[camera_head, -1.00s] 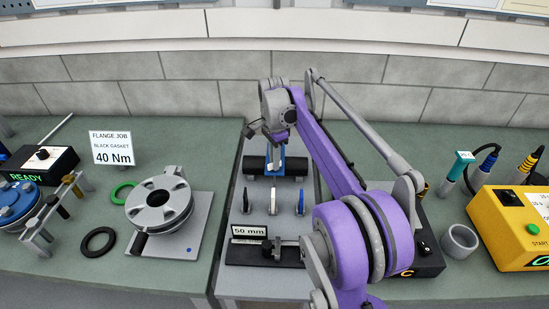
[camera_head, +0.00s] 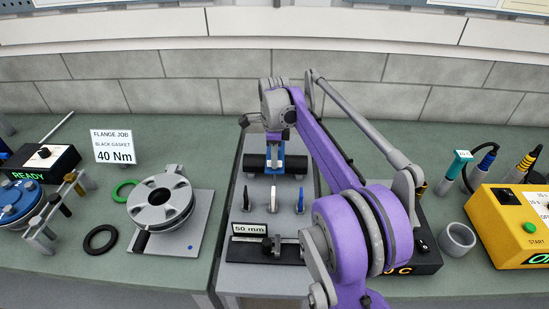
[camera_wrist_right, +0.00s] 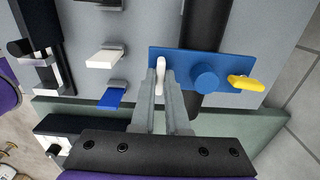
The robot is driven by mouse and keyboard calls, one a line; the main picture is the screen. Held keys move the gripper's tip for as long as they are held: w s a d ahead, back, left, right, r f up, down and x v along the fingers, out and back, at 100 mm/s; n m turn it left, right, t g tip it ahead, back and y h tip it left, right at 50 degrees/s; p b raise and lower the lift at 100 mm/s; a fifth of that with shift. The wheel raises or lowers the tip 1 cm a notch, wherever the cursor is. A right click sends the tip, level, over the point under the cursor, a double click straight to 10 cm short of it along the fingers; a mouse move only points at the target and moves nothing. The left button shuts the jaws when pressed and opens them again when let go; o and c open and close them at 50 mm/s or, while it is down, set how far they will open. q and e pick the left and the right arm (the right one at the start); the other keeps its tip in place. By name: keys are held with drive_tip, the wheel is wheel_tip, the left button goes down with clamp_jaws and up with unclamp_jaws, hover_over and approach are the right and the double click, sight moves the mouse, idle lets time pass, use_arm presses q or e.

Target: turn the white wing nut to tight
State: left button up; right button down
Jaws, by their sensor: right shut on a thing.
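The white wing nut (camera_wrist_right: 160,66) stands on a blue plate (camera_wrist_right: 228,65) beside a round blue knob (camera_wrist_right: 205,76). A yellow wing nut (camera_wrist_right: 245,82) sits at the plate's right end in the wrist view. My right gripper (camera_wrist_right: 162,82) is shut on the white wing nut, with its fingertips at the nut's near end. My left gripper is not in view.
A black bar (camera_head: 255,163) runs behind the plate. In front stand a black, a white (camera_head: 273,197) and a blue upright piece (camera_head: 299,203), then a "50 mm" sign (camera_head: 250,229). A flange (camera_head: 160,203) is at left, a yellow box (camera_head: 507,225) at right.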

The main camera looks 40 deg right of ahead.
idle(0.3)
drive_tip(key=c, duration=0.9)
unclamp_jaws()
wheel_tip(320, 180, up, 11)
drive_tip(key=shift+f+p, duration=0.1)
drive_tip(key=shift+p, duration=0.45)
